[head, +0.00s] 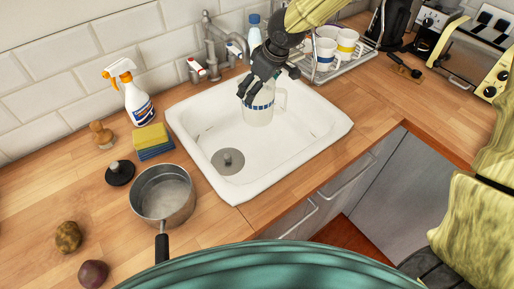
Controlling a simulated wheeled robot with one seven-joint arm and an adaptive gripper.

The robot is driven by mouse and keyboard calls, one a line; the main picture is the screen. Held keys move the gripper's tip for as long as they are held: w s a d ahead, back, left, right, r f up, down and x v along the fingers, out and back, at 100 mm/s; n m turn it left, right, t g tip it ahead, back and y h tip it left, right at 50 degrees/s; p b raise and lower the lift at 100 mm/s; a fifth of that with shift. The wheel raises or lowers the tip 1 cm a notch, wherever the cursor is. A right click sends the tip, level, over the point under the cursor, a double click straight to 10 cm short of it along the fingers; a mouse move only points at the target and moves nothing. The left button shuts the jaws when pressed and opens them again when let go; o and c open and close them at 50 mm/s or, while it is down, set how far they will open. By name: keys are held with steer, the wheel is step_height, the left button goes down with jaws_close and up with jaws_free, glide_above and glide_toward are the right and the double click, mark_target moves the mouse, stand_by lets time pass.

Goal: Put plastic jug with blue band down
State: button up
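A white plastic jug with a blue band (258,112) is in the white sink (312,158), in the upper middle of the head view. My gripper (254,92) reaches down from above at the jug's top, with its dark fingers over the rim. The fingers appear closed around the upper part of the jug, which hangs or stands upright over the basin. The jug's handle points right. I cannot tell whether its base touches the sink floor. The gripper hides part of the jug's rim.
A tap (215,50) stands behind the sink. A rack with mugs (347,45) is at its right. A saucepan (163,195), sponges (152,140) and a spray bottle (133,98) are at its left. A toaster (470,55) stands farther right.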

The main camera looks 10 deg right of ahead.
steer(key=s+d+x, duration=0.1)
steer(key=x, duration=1.4)
steer(key=shift+f, duration=0.75)
steer(key=o, duration=1.1)
